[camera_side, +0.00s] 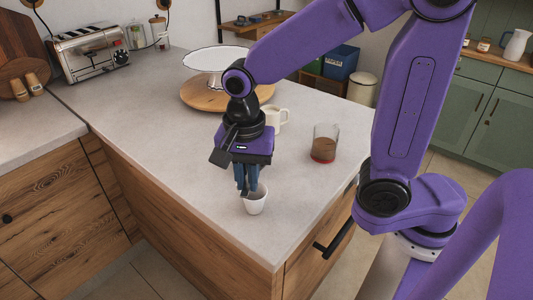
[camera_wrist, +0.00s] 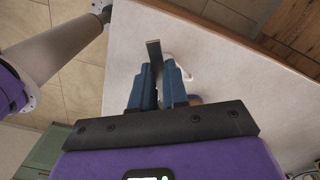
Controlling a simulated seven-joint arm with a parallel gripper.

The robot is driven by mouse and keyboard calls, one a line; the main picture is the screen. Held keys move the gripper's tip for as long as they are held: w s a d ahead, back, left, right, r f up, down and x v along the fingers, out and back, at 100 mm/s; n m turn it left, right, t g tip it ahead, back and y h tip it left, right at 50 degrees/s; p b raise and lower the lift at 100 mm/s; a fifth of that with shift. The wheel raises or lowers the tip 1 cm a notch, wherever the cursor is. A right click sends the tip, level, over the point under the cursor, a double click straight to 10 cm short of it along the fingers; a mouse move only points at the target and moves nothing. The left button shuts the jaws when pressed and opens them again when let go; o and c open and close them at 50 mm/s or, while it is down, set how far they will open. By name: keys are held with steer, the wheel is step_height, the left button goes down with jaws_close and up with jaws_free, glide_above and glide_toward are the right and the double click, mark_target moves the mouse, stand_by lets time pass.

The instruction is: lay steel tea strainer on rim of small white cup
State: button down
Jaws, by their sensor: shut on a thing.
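The small white cup (camera_side: 256,203) stands upright near the counter's front corner in the side view. My gripper (camera_side: 247,192) points down, with its blue fingertips at the cup's rim, overlapping its left side in the picture. In the wrist view my gripper (camera_wrist: 158,72) is shut on a narrow dark grey metal strip, which looks like part of the steel tea strainer (camera_wrist: 154,52). The strainer's bowl is hidden, and I cannot tell whether it touches the cup. A white curved edge, perhaps of the cup, shows behind the right finger in the wrist view.
A glass with brown contents (camera_side: 323,150) stands right of my gripper. A cream mug (camera_side: 276,120) is just behind it. A white cake stand (camera_side: 214,57) on a round wooden board (camera_side: 190,98) is farther back. The counter left of the cup is clear.

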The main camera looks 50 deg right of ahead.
steer(key=shift+a+f, duration=0.2)
steer(key=shift+a, duration=0.15)
steer(key=shift+f, duration=3.7)
steer(key=c, duration=1.1)
jaws_free()
steer(key=shift+o, duration=0.2)
step_height(320, 180, up, 17)
steer(key=shift+r, duration=0.2)
